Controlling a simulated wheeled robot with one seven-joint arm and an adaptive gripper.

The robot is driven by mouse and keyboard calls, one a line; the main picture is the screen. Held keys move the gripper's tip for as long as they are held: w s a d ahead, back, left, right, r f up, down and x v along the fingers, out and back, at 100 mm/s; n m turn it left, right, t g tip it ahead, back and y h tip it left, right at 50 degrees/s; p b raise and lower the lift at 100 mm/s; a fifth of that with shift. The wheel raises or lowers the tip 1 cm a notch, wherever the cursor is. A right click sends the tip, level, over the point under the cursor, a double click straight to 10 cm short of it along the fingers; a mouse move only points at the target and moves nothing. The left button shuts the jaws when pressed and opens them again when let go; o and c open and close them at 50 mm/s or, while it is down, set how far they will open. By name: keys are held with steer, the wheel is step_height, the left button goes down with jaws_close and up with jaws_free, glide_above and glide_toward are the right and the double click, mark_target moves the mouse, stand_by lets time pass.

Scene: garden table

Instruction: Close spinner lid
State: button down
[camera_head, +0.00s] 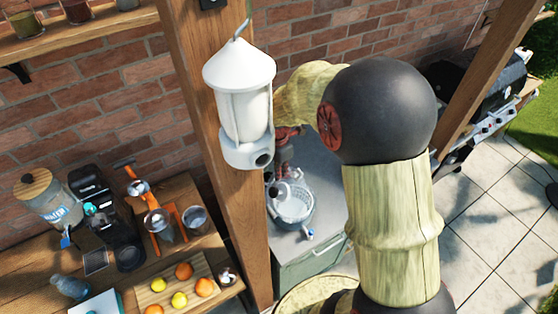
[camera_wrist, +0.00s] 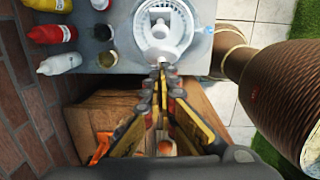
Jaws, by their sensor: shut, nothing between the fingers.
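The spinner (camera_head: 291,207) is a pale round bowl with a slotted basket, standing on the grey counter top. In the wrist view the spinner (camera_wrist: 188,30) is at the top centre, and its slotted inside shows from above. A pale piece shows over its middle, but I cannot tell how the lid sits. My gripper (camera_wrist: 160,70) is shut and empty, its tips just at the near rim of the spinner in the picture; I cannot tell whether they touch.
Several bottles, including a red one (camera_wrist: 50,34) and a white one (camera_wrist: 57,65), stand left of the spinner on the counter (camera_wrist: 88,70). A wooden post with a white lantern (camera_head: 243,105) stands close by. A wooden table (camera_head: 205,250) with fruit is at left.

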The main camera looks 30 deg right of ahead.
steer(key=shift+w+d+f+p, duration=0.1)
steer(key=shift+d+f+p, duration=0.1)
steer(key=shift+d+f, duration=0.55)
steer(key=shift+w+d+f+p, duration=0.15)
steer(key=shift+d+f, duration=0.35)
steer(key=shift+d, duration=0.3)
